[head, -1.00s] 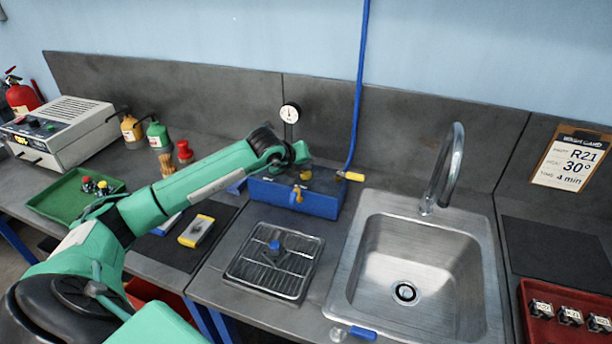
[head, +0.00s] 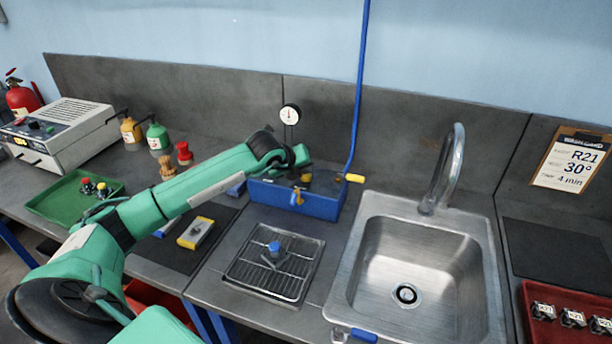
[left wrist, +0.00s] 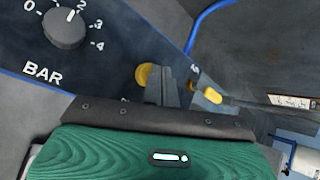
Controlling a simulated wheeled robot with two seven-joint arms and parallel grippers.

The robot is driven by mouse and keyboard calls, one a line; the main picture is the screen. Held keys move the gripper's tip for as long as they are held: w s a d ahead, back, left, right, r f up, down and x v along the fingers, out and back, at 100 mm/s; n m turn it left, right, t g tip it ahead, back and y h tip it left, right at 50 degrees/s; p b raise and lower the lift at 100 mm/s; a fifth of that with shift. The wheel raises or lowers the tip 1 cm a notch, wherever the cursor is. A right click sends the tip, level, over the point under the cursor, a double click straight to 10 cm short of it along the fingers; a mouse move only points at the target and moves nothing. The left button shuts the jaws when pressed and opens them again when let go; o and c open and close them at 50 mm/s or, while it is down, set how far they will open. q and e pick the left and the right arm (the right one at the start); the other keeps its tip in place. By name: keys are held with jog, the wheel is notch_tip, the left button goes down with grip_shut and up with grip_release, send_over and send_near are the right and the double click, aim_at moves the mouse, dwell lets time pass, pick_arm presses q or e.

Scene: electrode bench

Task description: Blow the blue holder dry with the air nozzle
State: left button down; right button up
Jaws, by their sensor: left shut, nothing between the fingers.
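The blue holder (head: 274,247) is a small piece with a blue top and a grey lower part. It sits on the wire rack of the metal drain tray (head: 262,284). Behind it stands the blue air box (head: 325,206) with a brass nozzle-like fitting (head: 297,196) on its front. My left gripper (head: 303,160) is above this box, shut and empty, apart from the holder. In the left wrist view its fingers (left wrist: 168,88) are beside a round yellow knob (left wrist: 145,75); contact is unclear. The box's BAR dial (left wrist: 65,28) also shows there. My right gripper is out of view.
A yellow-tipped lever (head: 355,178) sits at the blue hose (head: 359,90), right of the box. A steel sink (head: 345,260) with a tall tap (head: 452,170) lies right of the tray. A yellow-and-grey block (head: 195,232) lies on the dark mat at left.

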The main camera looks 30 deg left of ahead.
aim_at(304, 177)
pick_arm(q)
jog(key=shift+f+b, duration=0.35)
jog(key=shift+f, duration=0.05)
jog(key=shift+r, duration=0.1)
dwell(0.4)
jog(key=shift+r, duration=1)
jog(key=shift+p, duration=0.3)
jog(key=shift+r+p, duration=0.8)
jog(key=shift+r, duration=1.75)
jog(key=shift+f, duration=0.15)
